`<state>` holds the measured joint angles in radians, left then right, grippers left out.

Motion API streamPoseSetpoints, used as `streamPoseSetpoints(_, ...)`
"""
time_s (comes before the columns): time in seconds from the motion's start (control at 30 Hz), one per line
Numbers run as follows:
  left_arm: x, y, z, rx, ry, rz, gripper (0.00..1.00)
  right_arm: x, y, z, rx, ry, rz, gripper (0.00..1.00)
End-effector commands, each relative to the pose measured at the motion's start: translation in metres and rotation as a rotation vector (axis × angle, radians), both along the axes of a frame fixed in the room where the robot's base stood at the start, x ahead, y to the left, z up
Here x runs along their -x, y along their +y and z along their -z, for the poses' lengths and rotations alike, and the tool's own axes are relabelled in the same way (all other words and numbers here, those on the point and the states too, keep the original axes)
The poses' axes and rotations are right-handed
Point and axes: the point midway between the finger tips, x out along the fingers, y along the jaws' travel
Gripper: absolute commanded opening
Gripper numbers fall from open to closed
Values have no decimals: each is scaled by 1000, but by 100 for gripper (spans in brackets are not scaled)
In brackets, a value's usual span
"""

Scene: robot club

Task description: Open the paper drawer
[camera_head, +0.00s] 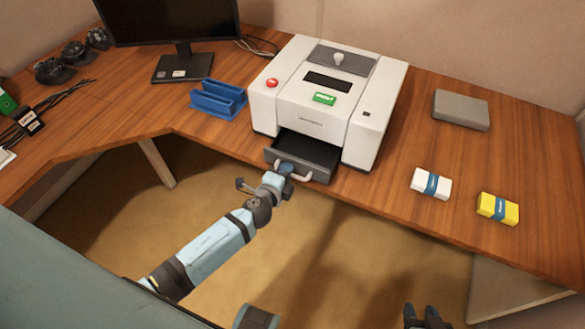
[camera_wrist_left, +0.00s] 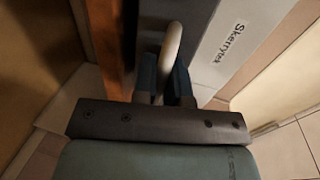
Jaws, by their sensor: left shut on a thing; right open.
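A white machine (camera_head: 330,100) stands on the desk with its dark grey paper drawer (camera_head: 308,152) pulled partly out at the front. The drawer's pale curved handle (camera_head: 299,174) faces me. My left gripper (camera_head: 285,170) is shut on the handle. In the left wrist view the fingers (camera_wrist_left: 166,85) sit on both sides of the pale handle (camera_wrist_left: 173,45), in front of the dark drawer front. My right gripper (camera_head: 426,316) is open and empty at the bottom of the head view, below the desk edge. The drawer looks empty where I can see inside.
A blue holder (camera_head: 217,100) stands left of the machine, near a monitor (camera_head: 170,20). To the right lie a white banded pack (camera_head: 431,184), a yellow banded pack (camera_head: 498,208) and a grey box (camera_head: 461,110). Open floor lies before the desk.

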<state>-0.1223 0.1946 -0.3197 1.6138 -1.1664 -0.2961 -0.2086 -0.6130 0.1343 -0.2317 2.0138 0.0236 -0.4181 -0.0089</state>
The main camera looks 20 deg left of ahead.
Motion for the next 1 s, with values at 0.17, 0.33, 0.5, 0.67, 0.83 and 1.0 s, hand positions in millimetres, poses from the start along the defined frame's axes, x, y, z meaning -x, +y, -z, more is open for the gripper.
streamPoseSetpoints(0.17, 29, 0, 2, 2, 1, 3, 0, -1, 2, 6, -7, 2, 1, 43)
streamPoseSetpoints(0.33, 59, 2, 2, 2, 1, 2, 0, -2, 4, 9, -16, 2, 4, 43)
streamPoseSetpoints(0.5, 76, 2, 1, 1, 0, 1, 0, -4, 5, 9, -20, 6, 6, 43)
streamPoseSetpoints(0.67, 82, 3, 0, 0, -1, 2, 0, -5, 5, 9, -21, 6, 7, 43)
streamPoseSetpoints(0.83, 82, 3, -1, 0, -2, 1, 0, -5, 4, 10, -21, 7, 9, 43)
streamPoseSetpoints(1.0, 82, 3, -1, 0, -2, 1, 15, -5, 4, 11, -20, 8, 10, 43)
